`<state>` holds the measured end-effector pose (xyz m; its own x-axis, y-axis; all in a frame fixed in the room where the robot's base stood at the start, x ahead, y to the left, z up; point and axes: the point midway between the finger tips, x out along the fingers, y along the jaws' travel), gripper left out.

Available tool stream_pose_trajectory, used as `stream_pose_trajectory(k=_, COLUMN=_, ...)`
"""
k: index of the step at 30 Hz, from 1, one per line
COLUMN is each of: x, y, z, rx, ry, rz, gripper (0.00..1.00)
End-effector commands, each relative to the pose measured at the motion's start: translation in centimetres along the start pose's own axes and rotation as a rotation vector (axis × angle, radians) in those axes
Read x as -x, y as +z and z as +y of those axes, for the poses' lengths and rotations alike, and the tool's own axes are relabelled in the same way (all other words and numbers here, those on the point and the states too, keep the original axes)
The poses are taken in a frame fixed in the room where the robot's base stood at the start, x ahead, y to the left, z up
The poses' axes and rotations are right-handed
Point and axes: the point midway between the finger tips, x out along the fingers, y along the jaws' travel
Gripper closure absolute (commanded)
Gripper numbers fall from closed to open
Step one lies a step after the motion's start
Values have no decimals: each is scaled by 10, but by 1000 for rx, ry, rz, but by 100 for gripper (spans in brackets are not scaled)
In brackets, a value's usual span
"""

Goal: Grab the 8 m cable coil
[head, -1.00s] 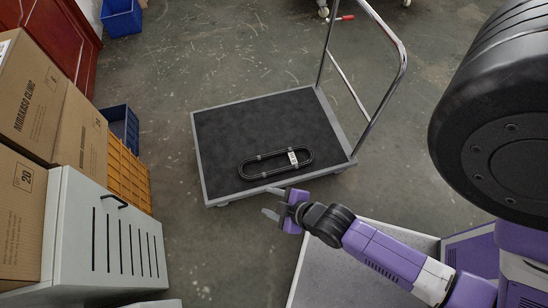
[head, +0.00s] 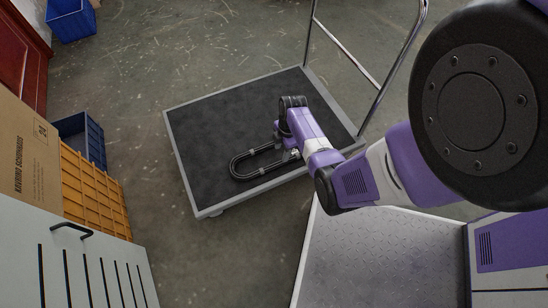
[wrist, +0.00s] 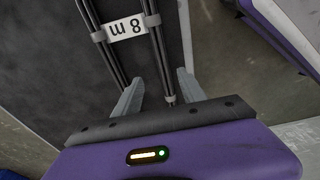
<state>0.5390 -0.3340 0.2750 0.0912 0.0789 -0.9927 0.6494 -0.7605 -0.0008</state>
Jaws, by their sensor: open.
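The black cable coil (head: 236,165) lies as a long flat loop on the trolley's dark deck in the head view. My arm hides part of it. In the wrist view the coil's two runs (wrist: 100,36) pass up the picture, bound by grey clips, with a white "8 m" label (wrist: 127,28) upside down across them. My gripper (wrist: 158,78) is open over the coil. Its fingers appear on either side of the right-hand run, and the left-hand run lies outside the left finger. I cannot tell how far the fingertips are above the deck.
The flat trolley (head: 190,191) has a grey rim and a metal push handle (head: 349,64) at its right. A yellow crate (head: 92,199), a blue crate (head: 82,138) and a grey cabinet (head: 100,250) stand at left. Floor between them and the trolley is clear.

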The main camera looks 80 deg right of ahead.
Motion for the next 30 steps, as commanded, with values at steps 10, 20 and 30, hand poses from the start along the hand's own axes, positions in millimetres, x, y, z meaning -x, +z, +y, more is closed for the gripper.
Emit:
stream_pose_trajectory(k=10, x=-33, y=-2, z=-2, rx=1, ry=-1, rz=0, gripper=52)
stream_pose_trajectory(k=20, x=-74, y=-4, z=-6, rx=0, ry=0, rz=0, gripper=52)
stream_pose_trajectory(k=30, x=-73, y=-5, z=-6, rx=0, ry=1, rz=0, gripper=75)
